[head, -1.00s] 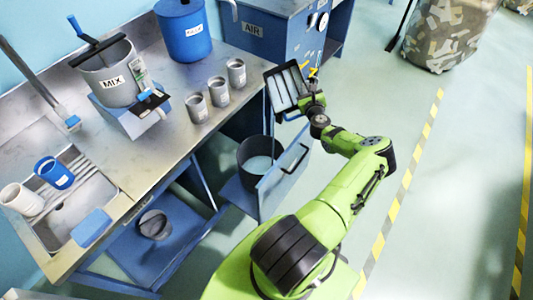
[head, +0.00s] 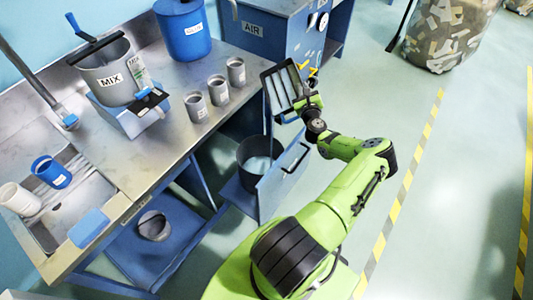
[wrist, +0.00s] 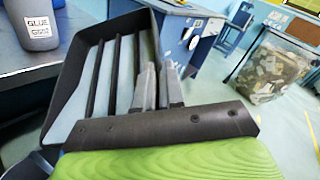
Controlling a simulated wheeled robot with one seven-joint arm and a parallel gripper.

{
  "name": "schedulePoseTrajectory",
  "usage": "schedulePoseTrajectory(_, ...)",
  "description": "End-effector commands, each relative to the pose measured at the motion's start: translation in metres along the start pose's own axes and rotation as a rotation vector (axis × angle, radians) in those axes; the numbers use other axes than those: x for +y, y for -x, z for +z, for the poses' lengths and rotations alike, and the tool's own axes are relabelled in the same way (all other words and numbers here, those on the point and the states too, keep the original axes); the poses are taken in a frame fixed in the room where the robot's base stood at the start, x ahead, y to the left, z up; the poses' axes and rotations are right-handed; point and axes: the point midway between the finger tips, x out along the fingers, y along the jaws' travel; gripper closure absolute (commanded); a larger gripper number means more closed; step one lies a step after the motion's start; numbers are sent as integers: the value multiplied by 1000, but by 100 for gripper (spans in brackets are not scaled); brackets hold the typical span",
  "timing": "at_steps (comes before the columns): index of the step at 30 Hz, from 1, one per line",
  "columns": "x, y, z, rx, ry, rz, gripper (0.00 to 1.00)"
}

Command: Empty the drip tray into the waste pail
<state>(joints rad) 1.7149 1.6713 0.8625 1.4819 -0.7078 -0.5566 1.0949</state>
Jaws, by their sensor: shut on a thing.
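The drip tray (head: 280,90) is a dark, shallow tray with ribs and pale blue-white strips between them. My gripper (head: 312,88) is shut on its right edge and holds it steeply tilted in the air at the bench's right end. In the wrist view the tray (wrist: 72,78) lies left of my fingers (wrist: 158,85). I cannot tell whether the pale strips are liquid. The waste pail (head: 243,155), a dark round bucket with pale blue contents, stands in an open blue pull-out, below and slightly left of the tray.
Several grey cups (head: 196,107) stand near the bench edge, left of the tray; one labelled GLUE shows in the wrist view (wrist: 36,28). The mixing pot (head: 112,78) stands further left. A blue AIR cabinet (head: 262,32) is behind.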

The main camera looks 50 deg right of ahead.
Motion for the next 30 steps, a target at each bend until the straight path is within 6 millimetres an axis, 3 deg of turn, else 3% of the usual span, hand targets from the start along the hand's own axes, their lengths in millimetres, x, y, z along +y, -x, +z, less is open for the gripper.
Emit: schedulePoseTrajectory(30,10,10,6,-61,91,-33,100)
